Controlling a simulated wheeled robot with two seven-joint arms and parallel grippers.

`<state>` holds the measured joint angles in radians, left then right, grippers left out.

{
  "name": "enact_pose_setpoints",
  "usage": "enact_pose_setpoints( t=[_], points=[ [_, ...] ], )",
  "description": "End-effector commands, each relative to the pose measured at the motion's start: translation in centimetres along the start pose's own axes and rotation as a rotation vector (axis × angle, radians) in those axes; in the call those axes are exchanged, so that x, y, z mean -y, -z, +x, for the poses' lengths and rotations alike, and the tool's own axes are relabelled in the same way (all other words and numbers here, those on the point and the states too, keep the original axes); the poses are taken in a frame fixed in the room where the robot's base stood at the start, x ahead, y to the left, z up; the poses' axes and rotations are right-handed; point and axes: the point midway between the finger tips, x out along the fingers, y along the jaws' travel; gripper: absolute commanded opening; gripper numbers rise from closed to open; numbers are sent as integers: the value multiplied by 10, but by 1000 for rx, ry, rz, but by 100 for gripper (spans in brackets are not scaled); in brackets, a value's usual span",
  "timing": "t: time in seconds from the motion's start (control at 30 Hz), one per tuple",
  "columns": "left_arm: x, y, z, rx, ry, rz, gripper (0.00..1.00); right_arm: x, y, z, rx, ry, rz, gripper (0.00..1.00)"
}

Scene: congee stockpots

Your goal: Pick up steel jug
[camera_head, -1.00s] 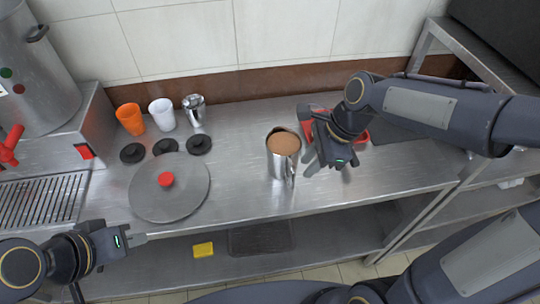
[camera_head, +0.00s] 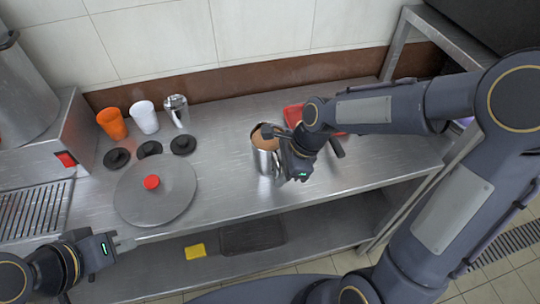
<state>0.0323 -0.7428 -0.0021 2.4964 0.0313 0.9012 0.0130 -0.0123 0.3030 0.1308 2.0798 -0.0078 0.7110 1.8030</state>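The steel jug (camera_head: 264,160) stands upright on the steel counter, filled near the rim with something brown. My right gripper (camera_head: 277,148) is at the jug's right side, reaching in from the right. It overlaps the rim and hides the handle side. I cannot tell whether its fingers are closed on the jug. My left gripper (camera_head: 123,244) is at the counter's front edge at lower left, away from the jug. Nothing shows in it, and its finger opening is unclear.
A round steel lid with a red knob (camera_head: 152,182) lies left of the jug. Behind it are several black lids, an orange cup (camera_head: 111,123), a white cup (camera_head: 145,117) and a small steel vessel (camera_head: 177,110). A red item (camera_head: 294,115) lies behind my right gripper.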

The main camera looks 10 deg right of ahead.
Motion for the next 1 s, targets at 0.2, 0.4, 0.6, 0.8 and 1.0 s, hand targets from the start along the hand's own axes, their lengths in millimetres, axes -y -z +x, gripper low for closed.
enact_pose_setpoints(
  t=[0.2, 0.4, 0.6, 0.8, 1.0],
  points=[
    [0, 0, 0, 0, 0, 0, 0, 0, 0, 0, 0, 0, 0, 0],
    [0, 0, 0, 0, 0, 0, 0, 1, -1, -1, 1, 4, -2, 0],
    [0, 0, 0, 0, 0, 0, 0, 1, -1, -2, 1, 4, -2, 0],
    [0, 1, -1, 0, 0, 0, 0, 2, -4, -10, 1, 5, -3, 0],
    [-1, 2, -3, 0, 0, 0, 0, -1, -15, -36, 2, 10, -4, 0]
  ],
)
